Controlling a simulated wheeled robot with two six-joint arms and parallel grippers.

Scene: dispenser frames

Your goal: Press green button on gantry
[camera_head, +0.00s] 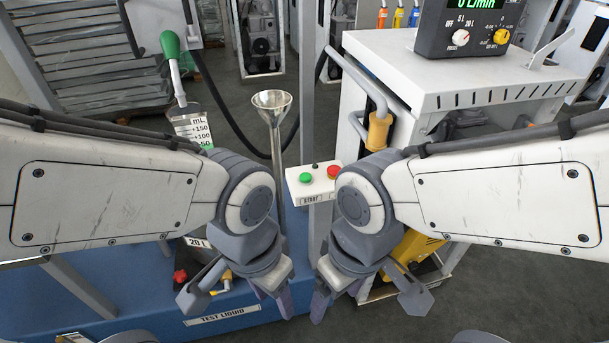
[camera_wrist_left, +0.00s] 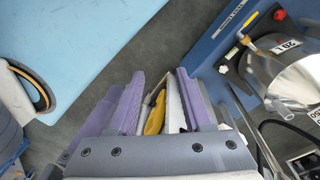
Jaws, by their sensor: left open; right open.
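The green button (camera_head: 306,178) is on the left of a small white control box (camera_head: 318,190) marked START, on the grey gantry post (camera_head: 307,90). A red button (camera_head: 333,171) is to its right, and my right arm partly overlaps the box's right end. My left gripper (camera_head: 272,293) is open and empty, below and left of the box, pointing down. In the left wrist view its purple fingers (camera_wrist_left: 158,100) stand apart with nothing between them. My right gripper (camera_head: 333,297) is open and empty below the box. Neither gripper touches the button.
A metal funnel (camera_head: 272,100) stands upright left of the gantry post. A blue base (camera_head: 150,318) labelled TEST LIQUID lies below left. A white cart (camera_head: 450,75) with a dark flow meter (camera_head: 466,30) stands at the right. A green-handled lever (camera_head: 169,45) is at upper left.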

